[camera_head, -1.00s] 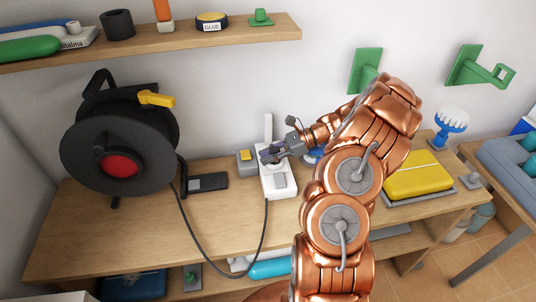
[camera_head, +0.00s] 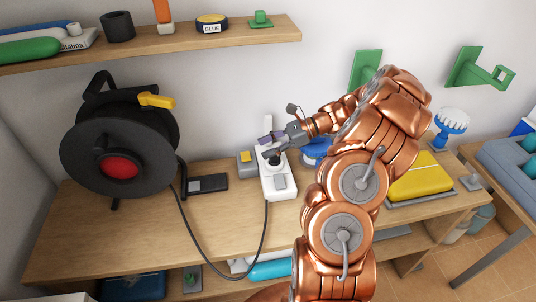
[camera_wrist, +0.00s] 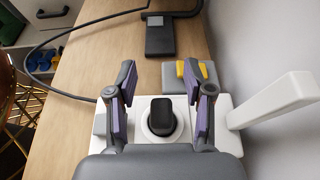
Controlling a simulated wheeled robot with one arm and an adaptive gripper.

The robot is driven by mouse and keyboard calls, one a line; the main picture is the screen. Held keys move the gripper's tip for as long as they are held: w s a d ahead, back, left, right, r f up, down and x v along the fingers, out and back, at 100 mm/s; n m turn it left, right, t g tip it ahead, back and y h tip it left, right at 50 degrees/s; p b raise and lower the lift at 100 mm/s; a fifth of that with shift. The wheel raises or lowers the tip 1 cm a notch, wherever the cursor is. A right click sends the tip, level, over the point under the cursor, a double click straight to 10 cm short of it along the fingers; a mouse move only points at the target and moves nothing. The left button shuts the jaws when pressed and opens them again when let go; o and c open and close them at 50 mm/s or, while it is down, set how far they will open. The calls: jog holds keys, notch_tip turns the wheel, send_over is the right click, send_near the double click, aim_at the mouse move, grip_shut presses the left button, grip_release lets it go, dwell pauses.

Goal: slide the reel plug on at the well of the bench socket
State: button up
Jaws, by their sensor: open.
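The bench socket (camera_head: 281,188) is a white block on the bench, also in the wrist view (camera_wrist: 226,137), with a round well. A black plug-like piece, seemingly the reel plug (camera_wrist: 161,117), stands in the well; it shows as a dark spot in the head view (camera_head: 274,162). How deep it sits, I cannot tell. My gripper (camera_head: 268,147) is open just above the well. In the wrist view my gripper (camera_wrist: 163,92) has its purple-padded fingers on either side of the black piece, with gaps on both sides.
The black cable reel (camera_head: 118,150) stands on the left; its cable (camera_head: 215,278) loops over the bench front to the socket's near end. A grey block with a yellow top (camera_head: 247,160), a black box (camera_head: 207,183) and an upright white post (camera_wrist: 275,100) are close by. A yellow case (camera_head: 420,178) lies right.

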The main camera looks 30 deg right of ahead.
jog(key=shift+r, duration=2.75)
